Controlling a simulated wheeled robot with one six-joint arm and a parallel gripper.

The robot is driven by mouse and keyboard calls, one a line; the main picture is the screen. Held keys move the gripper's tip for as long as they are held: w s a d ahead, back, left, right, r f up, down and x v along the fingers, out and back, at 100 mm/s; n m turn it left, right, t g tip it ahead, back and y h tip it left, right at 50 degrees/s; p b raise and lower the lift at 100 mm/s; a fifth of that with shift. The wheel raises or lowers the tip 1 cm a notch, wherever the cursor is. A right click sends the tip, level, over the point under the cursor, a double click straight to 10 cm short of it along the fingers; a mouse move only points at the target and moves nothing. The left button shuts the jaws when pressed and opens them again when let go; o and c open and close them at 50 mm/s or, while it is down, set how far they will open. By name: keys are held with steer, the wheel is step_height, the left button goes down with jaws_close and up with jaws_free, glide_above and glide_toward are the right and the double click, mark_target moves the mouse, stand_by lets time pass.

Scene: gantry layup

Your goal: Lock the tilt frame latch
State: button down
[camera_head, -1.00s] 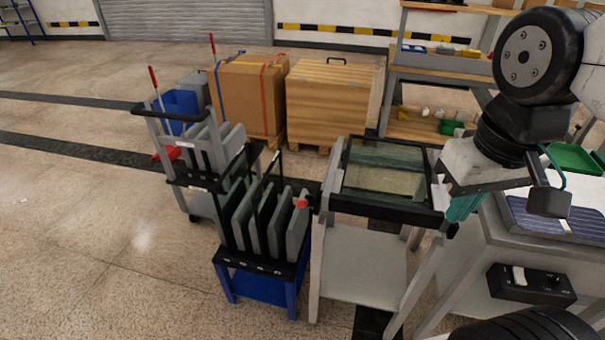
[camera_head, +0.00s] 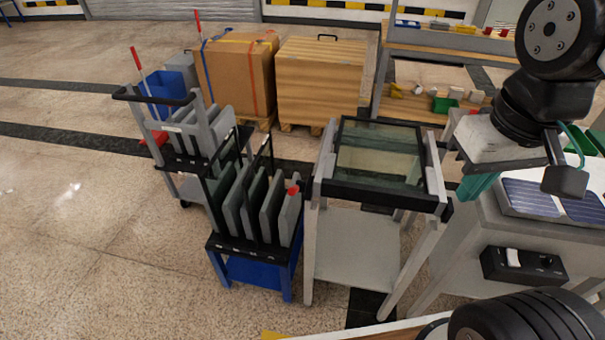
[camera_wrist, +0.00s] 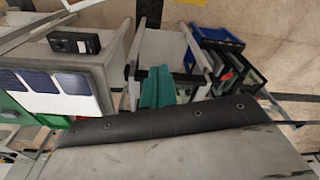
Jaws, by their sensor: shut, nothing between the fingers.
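The tilt frame (camera_head: 385,197) is a black rectangular frame with a glass pane, on a light grey stand in the middle of the head view. It looks nearly level. A small black block (camera_head: 447,211) sits at its front right corner; I cannot tell whether this is the latch. My gripper (camera_head: 474,187) has teal fingers, pointing down, just right of the frame's right side and apparently apart from it. In the wrist view the teal fingers (camera_wrist: 157,88) are together and empty, with the frame's stand (camera_wrist: 163,45) behind them and partly hidden.
A blue-based rack (camera_head: 258,245) of grey panels, with a red tip, stands close left of the stand. A grey bench (camera_head: 450,248) with a control box (camera_head: 523,265) and a solar panel (camera_head: 550,203) is on the right. Floor is free at the left.

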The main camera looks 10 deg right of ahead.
steer(key=w+a+f+m, duration=0.2)
steer(key=w+a+f, duration=0.2)
steer(key=w+a, duration=0.5)
steer(key=w+a+f+m+y, duration=0.1)
steer(key=w+a+f+m, duration=0.2)
steer(key=w+a, duration=0.6)
steer(key=w+f, duration=0.1)
steer(key=w, duration=0.7)
steer(key=shift+w+a+f+m+t, duration=0.15)
steer(key=shift+f+m+t, duration=0.05)
steer(key=shift+m+t, duration=0.1)
steer(key=shift+f, duration=0.15)
glide_above(296, 186)
steer(key=f, duration=1.1)
steer(key=shift+d+f, duration=0.3)
steer(key=shift+f, duration=0.1)
steer(key=shift+s+a+f, duration=0.15)
steer(key=shift+s+f, duration=0.2)
steer(key=shift+f, duration=0.1)
